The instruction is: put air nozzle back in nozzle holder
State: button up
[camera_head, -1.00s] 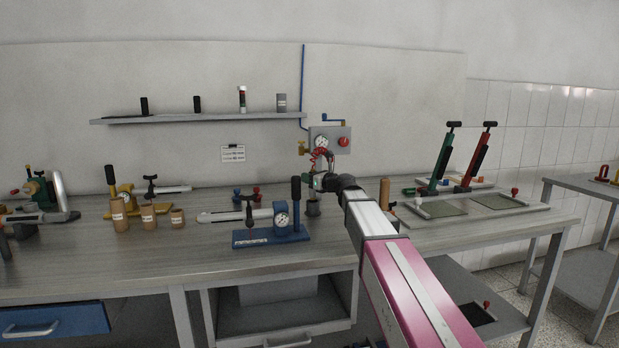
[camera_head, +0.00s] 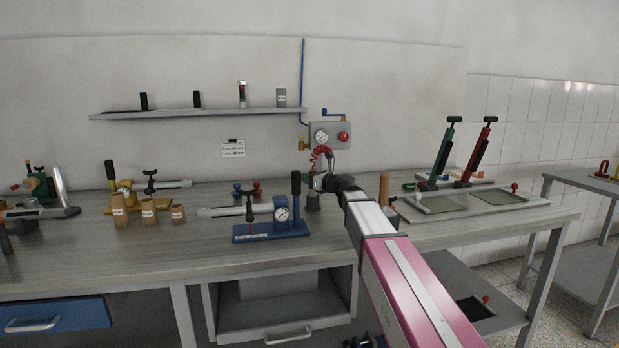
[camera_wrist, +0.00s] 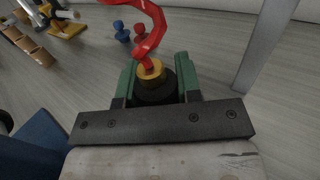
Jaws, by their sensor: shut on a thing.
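The air nozzle, with a black body and a yellow collar (camera_wrist: 152,72), hangs on a coiled red hose (camera_wrist: 149,35). My gripper (camera_wrist: 152,85) is shut on it, with a green finger on each side. In the head view my gripper (camera_head: 318,182) is just above the dark nozzle holder (camera_head: 313,203), a small cup on the bench behind the blue press. The nozzle tip is hidden, so I cannot tell whether it is inside the holder. The holder cannot be made out in the wrist view.
The blue press (camera_head: 270,233) with its upright black handle stands just left of the holder. The grey regulator box (camera_head: 330,136) is on the wall above. An orange-brown cylinder (camera_head: 384,189) stands to the right of my wrist.

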jog(key=shift+f, duration=1.6)
jog(key=o, duration=1)
jog(key=shift+o, duration=0.2)
jog(key=shift+v, duration=3.75)
